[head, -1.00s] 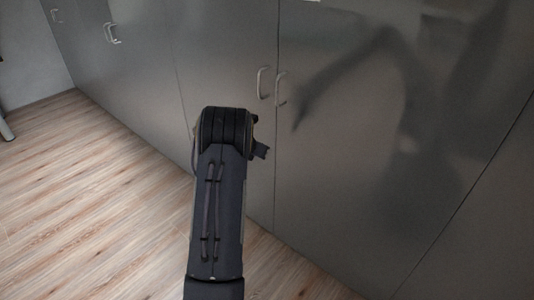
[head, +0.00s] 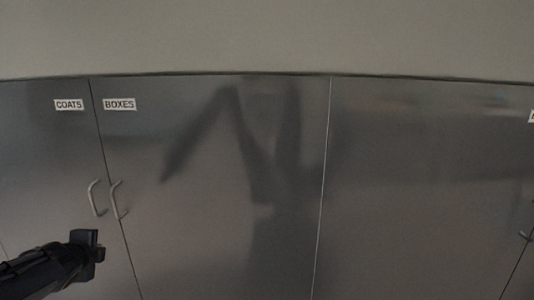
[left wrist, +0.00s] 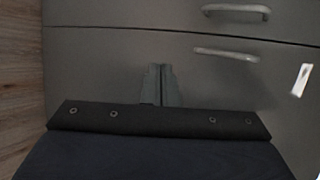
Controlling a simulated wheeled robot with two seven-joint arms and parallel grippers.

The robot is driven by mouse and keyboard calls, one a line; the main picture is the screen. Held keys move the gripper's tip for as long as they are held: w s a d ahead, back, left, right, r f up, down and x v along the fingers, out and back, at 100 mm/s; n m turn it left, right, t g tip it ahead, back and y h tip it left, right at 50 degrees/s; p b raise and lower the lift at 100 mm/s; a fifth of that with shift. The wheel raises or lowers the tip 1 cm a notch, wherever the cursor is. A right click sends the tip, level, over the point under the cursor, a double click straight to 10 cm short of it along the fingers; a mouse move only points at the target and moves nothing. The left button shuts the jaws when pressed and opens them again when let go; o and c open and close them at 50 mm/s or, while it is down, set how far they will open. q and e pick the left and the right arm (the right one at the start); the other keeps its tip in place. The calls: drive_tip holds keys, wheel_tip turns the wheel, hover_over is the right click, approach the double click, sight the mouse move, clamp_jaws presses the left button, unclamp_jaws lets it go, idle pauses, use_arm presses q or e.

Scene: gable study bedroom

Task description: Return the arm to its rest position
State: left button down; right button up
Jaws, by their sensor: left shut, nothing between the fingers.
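My left arm comes in from the left edge of the head view, low down. Its dark gripper (head: 96,246) is in front of the grey cabinet doors, just below and left of a pair of handles. In the left wrist view the two fingers (left wrist: 161,84) stand together, shut and empty, in front of a grey door. I cannot tell how far they are from the door. My right gripper is in neither view.
Shiny grey cabinet doors fill most of the head view. One door is labelled COATS (head: 69,105), the neighbouring one BOXES (head: 119,105). Their bar handles (head: 96,198) and (head: 119,200) stick out near my left gripper. Wood floor (left wrist: 20,80) shows in the left wrist view.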

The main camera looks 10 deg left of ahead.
use_arm(q)
drive_tip(key=s+d+f+n+g+h, duration=0.25)
drive_tip(key=s+d+n+h, duration=0.4)
drive_tip(key=s+d, duration=0.8)
drive_tip(key=s+d+f+n+g+h, duration=0.25)
drive_tip(key=s+d+n, duration=0.8)
drive_tip(key=d, duration=0.65)
wheel_tip(320, 180, up, 15)
drive_tip(key=p, duration=1.5)
drive_tip(key=shift+a+r+m, duration=0.2)
drive_tip(key=shift+a+m, duration=0.05)
drive_tip(key=shift+m, duration=0.15)
